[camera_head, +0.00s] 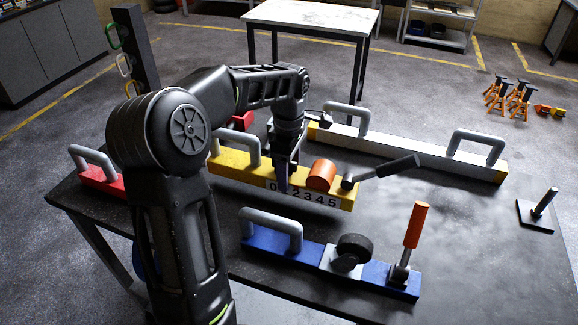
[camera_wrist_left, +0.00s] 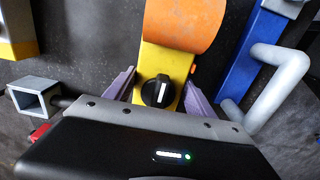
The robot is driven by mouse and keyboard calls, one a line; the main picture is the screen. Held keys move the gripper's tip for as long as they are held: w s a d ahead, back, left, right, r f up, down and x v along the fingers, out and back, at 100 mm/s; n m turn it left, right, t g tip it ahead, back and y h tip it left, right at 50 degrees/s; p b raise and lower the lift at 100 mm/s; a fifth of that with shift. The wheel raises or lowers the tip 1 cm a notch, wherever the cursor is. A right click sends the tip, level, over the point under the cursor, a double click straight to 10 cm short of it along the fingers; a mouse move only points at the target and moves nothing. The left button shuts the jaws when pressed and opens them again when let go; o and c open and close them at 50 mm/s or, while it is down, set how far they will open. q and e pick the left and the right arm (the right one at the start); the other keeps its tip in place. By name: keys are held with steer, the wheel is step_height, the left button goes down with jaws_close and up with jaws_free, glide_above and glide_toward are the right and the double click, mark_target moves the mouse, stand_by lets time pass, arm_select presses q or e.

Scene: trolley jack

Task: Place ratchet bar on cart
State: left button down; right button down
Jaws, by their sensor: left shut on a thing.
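A yellow bar (camera_head: 226,166) with printed numbers, a grey loop handle, an orange cylinder (camera_head: 321,175) and a black-gripped lever (camera_head: 385,171) is over the dark tabletop (camera_head: 400,225). I take it for the ratchet bar. My left gripper (camera_head: 284,183) reaches down onto its middle, beside the cylinder. In the left wrist view the gripper's purple fingers (camera_wrist_left: 158,92) straddle the yellow bar (camera_wrist_left: 165,62), with a black knob (camera_wrist_left: 158,91) between them. The gripper is shut on the bar. A dark shadow lies along the bar; I cannot tell whether it touches the tabletop. My right gripper is out of view.
A blue bar (camera_head: 262,241) with a roller and orange-handled lever lies in front. A white bar (camera_head: 385,146) with two handles lies behind. A red bar (camera_head: 98,178) is at left. A plate with a peg (camera_head: 535,214) is at right. A white-topped table (camera_head: 312,17) stands behind.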

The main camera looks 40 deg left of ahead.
arm_select(q)
steer(key=shift+f, duration=1.8)
steer(key=shift+c, duration=1.6)
jaws_free()
steer(key=shift+f, duration=0.1)
step_height(320, 180, up, 12)
steer(key=shift+r, duration=0.1)
